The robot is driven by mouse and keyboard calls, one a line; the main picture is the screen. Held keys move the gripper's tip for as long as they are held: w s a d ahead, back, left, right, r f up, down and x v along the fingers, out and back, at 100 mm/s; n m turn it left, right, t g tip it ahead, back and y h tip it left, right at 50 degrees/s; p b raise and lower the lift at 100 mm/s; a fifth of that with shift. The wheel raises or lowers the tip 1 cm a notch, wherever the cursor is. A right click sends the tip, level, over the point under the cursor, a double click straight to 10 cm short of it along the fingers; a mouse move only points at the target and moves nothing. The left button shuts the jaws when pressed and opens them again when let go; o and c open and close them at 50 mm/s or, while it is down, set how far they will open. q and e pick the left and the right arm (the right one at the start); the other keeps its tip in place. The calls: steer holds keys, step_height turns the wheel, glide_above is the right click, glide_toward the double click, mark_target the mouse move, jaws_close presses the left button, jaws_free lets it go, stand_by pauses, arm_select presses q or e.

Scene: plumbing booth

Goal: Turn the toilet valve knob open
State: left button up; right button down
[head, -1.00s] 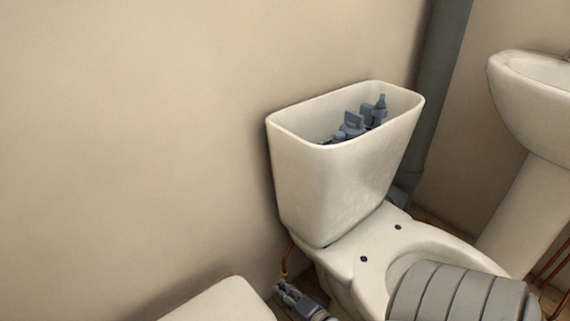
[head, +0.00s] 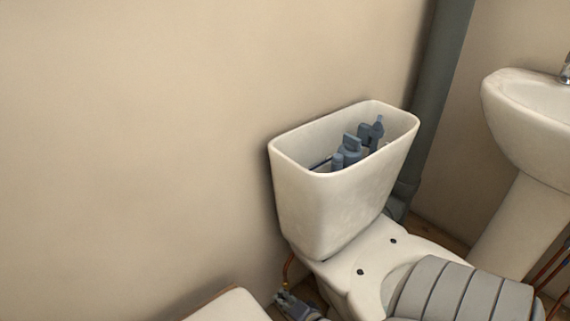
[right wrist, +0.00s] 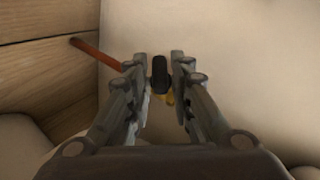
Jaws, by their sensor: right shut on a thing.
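The valve knob (right wrist: 160,72) is small and dark and sits between my right fingertips in the right wrist view. A bit of yellow brass valve body (right wrist: 169,98) shows just below it. My right gripper (right wrist: 160,74) is shut on the knob, with one finger on each side. In the head view, my right gripper (head: 281,298) is low beside the toilet, under the copper supply pipe (head: 287,269); the knob cannot be made out there. The toilet (head: 340,215) has an open cistern with grey fittings inside. My left gripper is out of view.
The beige wall (head: 130,150) runs close behind the valve. A white object with a brown edge (head: 232,305) is at the bottom left. A washbasin (head: 530,115) and a grey waste pipe (head: 440,90) stand at the right. Wooden boards (right wrist: 45,60) show in the wrist view.

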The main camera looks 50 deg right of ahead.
steer(key=shift+d, duration=0.1)
steer(key=c, duration=1.6)
jaws_free()
steer(key=v, duration=1.2)
